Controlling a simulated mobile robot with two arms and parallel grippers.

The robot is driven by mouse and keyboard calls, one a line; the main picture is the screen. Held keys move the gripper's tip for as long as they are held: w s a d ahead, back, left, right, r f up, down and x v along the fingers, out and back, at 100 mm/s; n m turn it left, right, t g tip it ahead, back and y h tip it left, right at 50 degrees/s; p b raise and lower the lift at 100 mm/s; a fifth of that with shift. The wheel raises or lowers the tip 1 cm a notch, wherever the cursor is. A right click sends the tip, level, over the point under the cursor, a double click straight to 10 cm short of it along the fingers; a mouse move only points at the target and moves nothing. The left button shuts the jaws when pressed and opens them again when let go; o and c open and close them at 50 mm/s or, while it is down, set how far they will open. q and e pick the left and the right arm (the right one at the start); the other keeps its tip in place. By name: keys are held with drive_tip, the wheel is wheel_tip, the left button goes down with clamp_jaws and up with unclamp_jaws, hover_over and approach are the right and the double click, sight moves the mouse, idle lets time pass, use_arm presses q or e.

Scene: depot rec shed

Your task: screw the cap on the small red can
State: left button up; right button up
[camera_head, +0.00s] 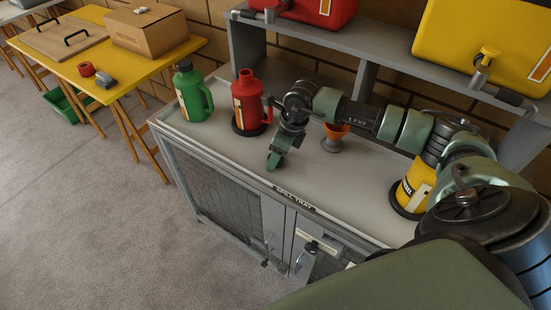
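The small red can (251,103) stands upright on a dark round base on the grey cabinet top, with its handle on the right. Its narrow neck shows red at the top, with no dark cap visible on it. I cannot make out a loose cap. My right gripper (274,162) hangs low over the cabinet top, just right of and in front of the red can, apart from it. Its fingers are small and seen from the side, so its opening is unclear. My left gripper is out of view.
A green can (192,95) with a dark cap stands left of the red can. An orange funnel (335,132) stands right, near my arm. A yellow can (412,191) is partly hidden by my arm. Large red (318,8) and yellow (480,40) containers sit on the shelf above.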

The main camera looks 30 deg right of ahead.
drive_tip(key=c, duration=0.9)
wheel_tip(320, 180, up, 20)
drive_tip(key=shift+r+b, duration=0.1)
drive_tip(key=shift+b, duration=0.55)
